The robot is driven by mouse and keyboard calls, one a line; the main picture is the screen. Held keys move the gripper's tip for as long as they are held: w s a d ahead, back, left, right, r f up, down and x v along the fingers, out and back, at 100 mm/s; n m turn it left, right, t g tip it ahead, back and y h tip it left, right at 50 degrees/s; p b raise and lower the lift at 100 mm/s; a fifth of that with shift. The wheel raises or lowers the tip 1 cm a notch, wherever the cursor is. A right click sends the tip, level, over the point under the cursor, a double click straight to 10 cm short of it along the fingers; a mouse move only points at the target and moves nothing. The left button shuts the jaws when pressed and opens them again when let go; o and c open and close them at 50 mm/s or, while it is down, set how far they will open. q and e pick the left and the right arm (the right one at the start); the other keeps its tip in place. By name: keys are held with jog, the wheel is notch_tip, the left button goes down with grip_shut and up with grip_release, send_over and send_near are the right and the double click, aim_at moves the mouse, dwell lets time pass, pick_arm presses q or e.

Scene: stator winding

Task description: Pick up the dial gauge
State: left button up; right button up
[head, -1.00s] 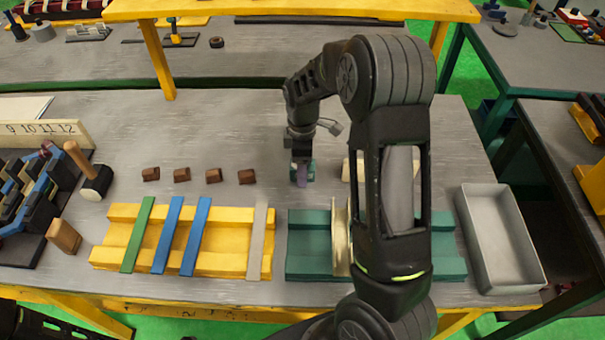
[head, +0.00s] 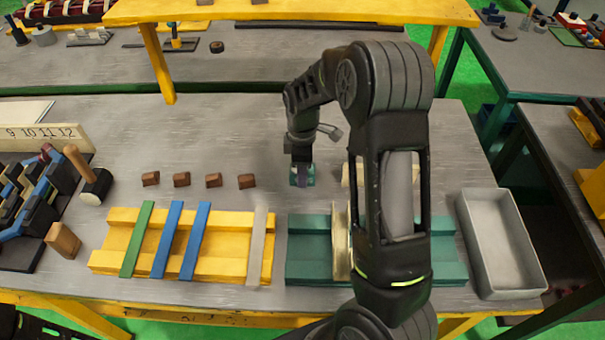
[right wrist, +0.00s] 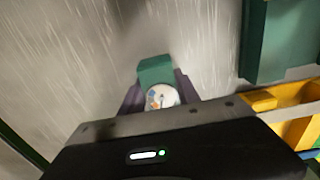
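The dial gauge (right wrist: 161,97) shows in the right wrist view as a round white face with a teal block at its far end. In the head view its teal body (head: 309,177) stands on the grey table behind the green cradle. My right gripper (right wrist: 158,92) points down at it, with one dark purple finger on each side of the gauge. The fingers look apart and open around it; whether they touch it is hard to see. In the head view my right gripper (head: 302,176) partly covers the gauge. My left gripper is not in view.
A grey tray (head: 500,245) is at the right. Several brown blocks (head: 213,180) lie left of the gauge. Table behind it is clear.

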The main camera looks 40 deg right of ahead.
grip_shut()
jog(key=shift+r+p, duration=0.45)
jog(key=shift+r, duration=0.15)
notch_tip(320, 180, up, 4)
jog(key=shift+r+p, duration=0.25)
jog(key=shift+p, duration=1)
notch_tip(320, 180, up, 4)
jog(key=shift+f, duration=0.2)
jog(key=shift+r, duration=0.4)
jog(key=shift+r, duration=0.1)
